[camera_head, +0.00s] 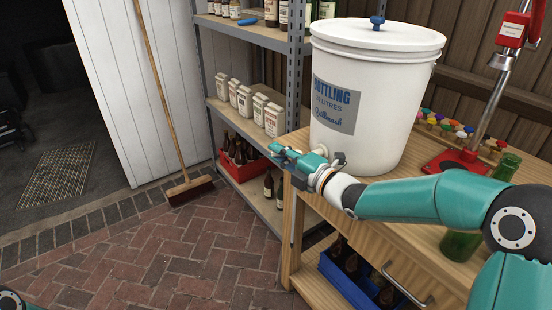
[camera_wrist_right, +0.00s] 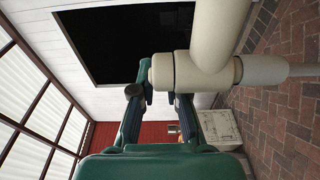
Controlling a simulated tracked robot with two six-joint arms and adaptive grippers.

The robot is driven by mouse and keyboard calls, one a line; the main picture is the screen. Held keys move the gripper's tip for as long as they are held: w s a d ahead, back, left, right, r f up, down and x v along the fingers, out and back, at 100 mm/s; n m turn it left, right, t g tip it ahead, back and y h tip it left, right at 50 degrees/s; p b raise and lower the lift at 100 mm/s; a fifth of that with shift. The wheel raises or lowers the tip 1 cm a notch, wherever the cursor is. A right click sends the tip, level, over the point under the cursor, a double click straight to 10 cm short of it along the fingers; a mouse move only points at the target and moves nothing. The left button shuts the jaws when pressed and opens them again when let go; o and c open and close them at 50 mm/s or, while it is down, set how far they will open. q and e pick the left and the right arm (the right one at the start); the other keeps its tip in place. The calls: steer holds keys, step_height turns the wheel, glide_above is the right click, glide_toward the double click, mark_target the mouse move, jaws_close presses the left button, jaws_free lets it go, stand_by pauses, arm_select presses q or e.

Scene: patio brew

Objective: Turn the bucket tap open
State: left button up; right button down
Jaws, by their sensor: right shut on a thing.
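The white bottling bucket (camera_head: 400,85) with its lid stands upright on the wooden bench at right. Its pale tap (camera_head: 324,150) is low on the front, partly hidden by my right gripper (camera_head: 303,162). In the right wrist view the cream tap (camera_wrist_right: 210,45) is close up, with a side piece reaching between the fingers of my right gripper (camera_wrist_right: 163,88). The gripper is shut on this part of the tap. How far the tap is turned cannot be told. My left gripper is out of view.
A blue crate (camera_head: 345,283) sits below. A metal shelf (camera_head: 245,135) with cartons and bottles is behind.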

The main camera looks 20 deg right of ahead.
steer(key=shift+f, duration=0.35)
steer(key=c, duration=1.2)
jaws_free()
steer(key=shift+o, duration=0.2)
steer(key=shift+r, duration=0.15)
steer(key=shift+r, duration=0.1)
steer(key=v, duration=1.2)
